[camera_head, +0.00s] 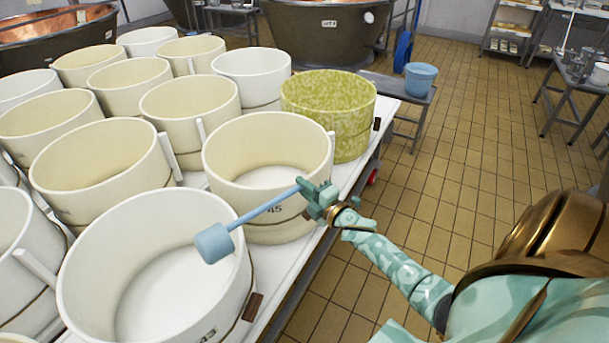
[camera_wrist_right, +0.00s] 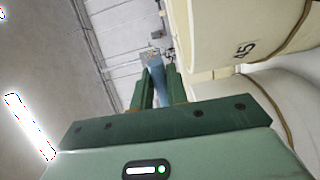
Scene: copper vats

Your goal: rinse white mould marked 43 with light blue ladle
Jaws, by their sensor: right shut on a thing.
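My right gripper (camera_head: 318,197) is shut on the handle of the light blue ladle (camera_head: 214,243). The ladle's handle runs down-left, and its cup shows over the opening of the front white mould (camera_head: 85,262); I cannot tell how high above its floor. The handle also shows between the fingers in the right wrist view (camera_wrist_right: 156,78). A second white mould (camera_head: 222,172) stands behind, close to the gripper. My left gripper is out of view.
Several other white moulds crowd the white table (camera_head: 205,183) to the left and behind. A yellow-green patterned mould (camera_head: 330,105) stands at its right end. A blue bucket (camera_head: 420,79) sits on a low bench. Copper vats (camera_head: 325,35) stand behind.

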